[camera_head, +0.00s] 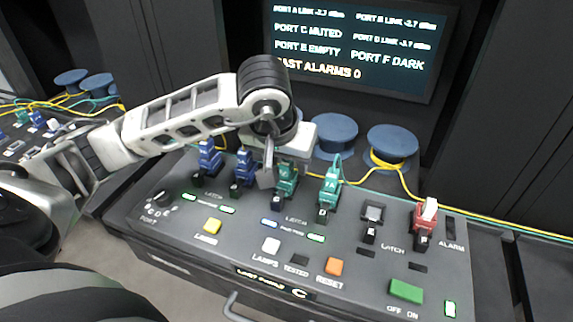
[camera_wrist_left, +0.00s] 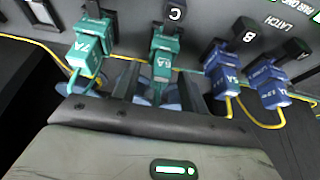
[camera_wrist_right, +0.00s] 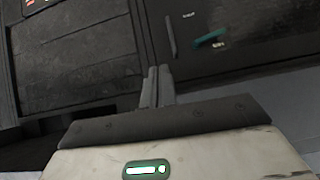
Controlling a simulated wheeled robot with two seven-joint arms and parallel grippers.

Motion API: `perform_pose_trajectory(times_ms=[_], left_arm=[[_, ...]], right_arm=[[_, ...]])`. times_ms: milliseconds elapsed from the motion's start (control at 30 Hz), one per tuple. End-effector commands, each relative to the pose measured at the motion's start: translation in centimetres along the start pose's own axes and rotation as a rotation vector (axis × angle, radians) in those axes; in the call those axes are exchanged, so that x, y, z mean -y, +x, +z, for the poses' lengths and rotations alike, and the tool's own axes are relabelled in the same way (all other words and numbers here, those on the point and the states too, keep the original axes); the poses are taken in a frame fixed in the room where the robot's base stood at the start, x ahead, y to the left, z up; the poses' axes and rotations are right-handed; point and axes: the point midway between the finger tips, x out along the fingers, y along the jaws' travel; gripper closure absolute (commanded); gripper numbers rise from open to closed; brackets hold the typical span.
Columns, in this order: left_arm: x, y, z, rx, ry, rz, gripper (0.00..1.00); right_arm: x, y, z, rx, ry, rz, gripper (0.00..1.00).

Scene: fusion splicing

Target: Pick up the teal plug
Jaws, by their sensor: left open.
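Two teal plugs stand in the panel. One teal plug (camera_head: 286,180) sits behind latch C, and the other, marked 7A (camera_head: 329,187), stands to its right with a teal cable. In the left wrist view the plug at C (camera_wrist_left: 165,50) is just ahead of my left fingers, and plug 7A (camera_wrist_left: 92,42) is to the left. My left gripper (camera_head: 268,172) is open, low over the panel beside the plug at C, partly covering its surroundings. I cannot tell whether it touches it. My right gripper (camera_wrist_right: 158,85) shows only in its wrist view, fingers together and empty.
Two blue plugs (camera_head: 210,155) (camera_head: 244,168) stand left of the teal ones, close to my left gripper. A red plug (camera_head: 425,215) is at the right. Blue spools (camera_head: 335,133) and yellow cables lie behind the panel, below a screen (camera_head: 358,50).

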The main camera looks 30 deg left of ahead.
Motion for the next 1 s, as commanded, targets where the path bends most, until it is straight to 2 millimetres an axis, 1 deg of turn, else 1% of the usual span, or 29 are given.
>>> perform_pose_trajectory(times_ms=[100, 267, 300, 333, 433, 800, 933, 1000], left_arm=[[0.0, 0.6, 0.0, 0.000, 0.001, 0.000, 0.56], [0.0, 0.6, 0.0, -0.001, 0.001, 0.001, 0.56], [0.0, 0.6, 0.0, -0.001, 0.001, 0.001, 0.62], [0.0, 0.6, 0.0, -0.001, 0.001, 0.001, 0.70], [0.0, 0.6, 0.0, -0.001, 0.001, 0.001, 0.98], [0.0, 0.4, -0.1, -0.002, 0.000, 0.001, 0.99], [0.0, -0.4, -0.5, -0.004, 0.000, 0.001, 0.99], [-0.1, -1.2, -0.9, -0.007, -0.001, 0.002, 0.99]], right_arm=[[-0.2, 0.0, -0.1, -0.002, -0.001, 0.003, 1.00], [-0.2, 0.1, -0.2, -0.005, -0.001, 0.004, 1.00], [-0.2, 0.1, -0.2, -0.005, -0.001, 0.004, 1.00], [-0.2, 0.1, -0.2, -0.005, -0.001, 0.004, 1.00], [-0.2, 0.1, -0.2, -0.005, -0.001, 0.004, 1.00], [0.0, 0.1, -0.3, -0.006, 0.000, 0.000, 1.00], [0.1, 0.1, -0.3, -0.007, 0.000, -0.002, 1.00], [0.1, 0.1, -0.3, -0.008, 0.000, -0.002, 1.00]])
